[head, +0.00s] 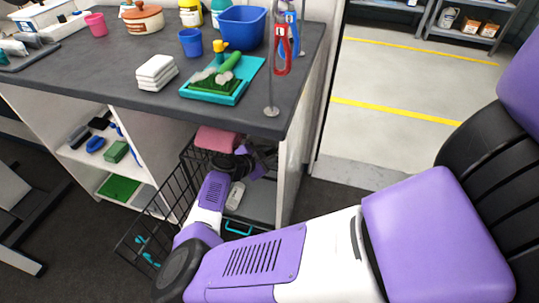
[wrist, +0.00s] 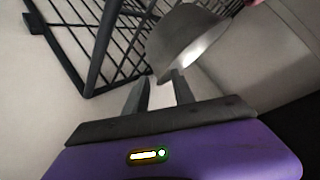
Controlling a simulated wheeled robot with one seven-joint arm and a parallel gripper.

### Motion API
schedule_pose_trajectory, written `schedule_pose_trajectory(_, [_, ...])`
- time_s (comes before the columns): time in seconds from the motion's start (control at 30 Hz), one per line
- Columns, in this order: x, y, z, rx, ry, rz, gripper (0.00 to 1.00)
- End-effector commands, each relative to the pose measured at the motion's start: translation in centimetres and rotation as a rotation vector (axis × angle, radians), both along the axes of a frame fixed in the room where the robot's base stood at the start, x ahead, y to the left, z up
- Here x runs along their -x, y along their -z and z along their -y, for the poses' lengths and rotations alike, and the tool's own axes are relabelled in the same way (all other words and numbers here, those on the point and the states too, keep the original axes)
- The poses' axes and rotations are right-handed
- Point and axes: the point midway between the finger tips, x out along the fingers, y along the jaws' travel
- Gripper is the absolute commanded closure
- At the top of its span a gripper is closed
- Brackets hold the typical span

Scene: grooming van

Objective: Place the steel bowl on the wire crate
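The steel bowl (wrist: 180,38) shows in the wrist view just beyond my fingertips, tilted in the picture, with its bright inside facing lower right. My gripper (wrist: 161,90) has its two fingers apart, with the bowl's near rim close to the gap between them. I see no clear grip on the bowl. The black wire crate (wrist: 93,55) stands left of and behind the bowl in the wrist view. In the head view the wire crate (head: 150,226) is under the counter, partly behind my arm. My arm reaches in there; I cannot make out the bowl in that view.
The dark counter (head: 120,82) overhangs my arm and holds white folded towels (head: 157,71), a teal tray (head: 205,95) and a blue bin (head: 242,28). A pink item (head: 218,139) lies close to my wrist. A side panel (head: 300,155) bounds the space on the right.

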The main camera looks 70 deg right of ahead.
Motion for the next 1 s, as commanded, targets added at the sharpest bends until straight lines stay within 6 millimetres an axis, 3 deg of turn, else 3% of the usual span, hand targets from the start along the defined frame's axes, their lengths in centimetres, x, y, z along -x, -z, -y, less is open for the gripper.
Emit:
schedule_pose_trajectory(0.27, [-0.3,-0.6,-0.5,0.000,-0.001,0.001,0.69])
schedule_pose_trajectory(0.7, [-2.3,-4.6,-7.6,-0.001,-0.002,0.001,0.69])
schedule_pose_trajectory(1.0, [-2.9,-5.8,-10.3,0.001,-0.004,0.001,0.69])
